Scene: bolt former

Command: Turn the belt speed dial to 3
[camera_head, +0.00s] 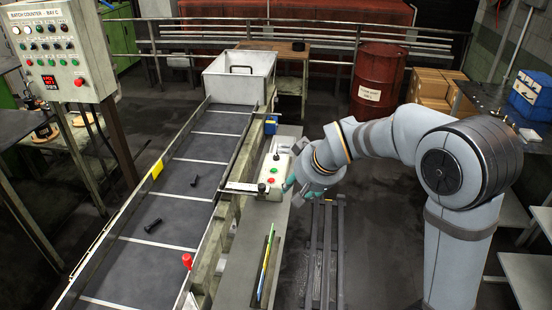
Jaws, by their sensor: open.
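A small pale control box (270,176) stands on the grey ledge beside the conveyor. It carries a black knob (262,187) near its front end, red and green buttons, and another dark round part at its far end. Which of these is the belt speed dial, and its setting, are too small to read. My gripper (289,186) is at the right side of the box, close to the front knob. It is open, with nothing seen between its fingers. My wrist partly hides the fingers, and I cannot tell whether they touch the box.
The conveyor belt (195,178) runs along the left with dark bolts (153,223) on it and a white bin (240,77) at its far end. A batch counter panel (55,50) stands upper left. A red drum (378,82) stands behind.

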